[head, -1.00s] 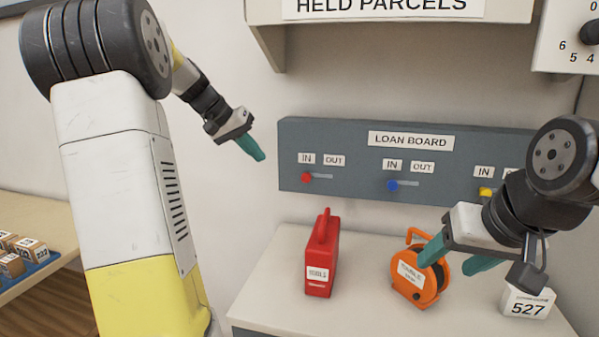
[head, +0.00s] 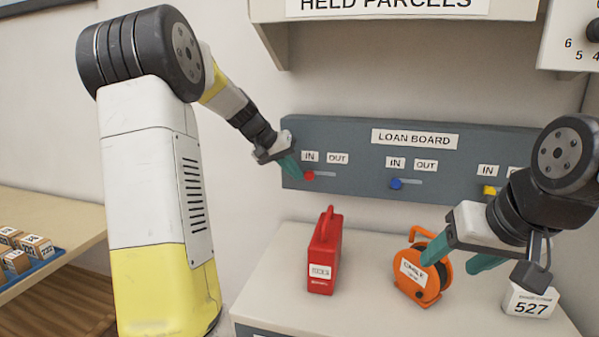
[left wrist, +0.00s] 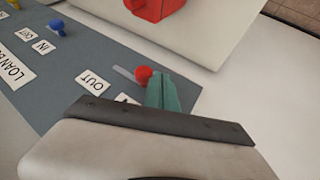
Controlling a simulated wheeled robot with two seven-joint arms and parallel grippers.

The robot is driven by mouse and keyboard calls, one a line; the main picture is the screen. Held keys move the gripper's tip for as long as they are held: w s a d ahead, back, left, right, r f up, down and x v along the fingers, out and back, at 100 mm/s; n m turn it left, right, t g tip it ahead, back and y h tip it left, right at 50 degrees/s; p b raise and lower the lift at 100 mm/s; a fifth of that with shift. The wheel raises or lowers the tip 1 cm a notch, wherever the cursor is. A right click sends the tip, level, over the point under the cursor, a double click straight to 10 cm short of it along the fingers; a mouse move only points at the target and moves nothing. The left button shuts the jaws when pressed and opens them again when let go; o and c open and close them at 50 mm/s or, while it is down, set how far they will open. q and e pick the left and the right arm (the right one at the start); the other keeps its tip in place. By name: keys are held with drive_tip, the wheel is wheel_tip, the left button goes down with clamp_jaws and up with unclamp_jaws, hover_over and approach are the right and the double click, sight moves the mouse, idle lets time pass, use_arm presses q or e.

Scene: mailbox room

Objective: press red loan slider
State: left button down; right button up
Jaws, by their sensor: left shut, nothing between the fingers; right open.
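The red slider knob (head: 309,176) sits at the left, IN end of its slot on the grey loan board (head: 350,133). The slot runs to the right under the OUT label. My left gripper (head: 297,172) is shut and empty, its green fingertips just left of the red knob. In the left wrist view the red knob (left wrist: 144,74) is right beside the fingertips (left wrist: 160,80); I cannot tell whether they touch. My right gripper (head: 455,256) is open and empty in front of the orange cable reel (head: 420,288).
A blue slider (head: 396,183) and a yellow slider (head: 489,190) are further right on the board. A red case (head: 324,260) and a white 527 box (head: 530,302) stand on the counter (head: 275,285) below. A held parcels shelf (head: 400,32) is above.

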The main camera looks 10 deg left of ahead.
use_arm(q)
drive_tip(key=d, duration=0.7)
drive_tip(key=shift+s+d, duration=0.15)
drive_tip(key=shift+d, duration=0.2)
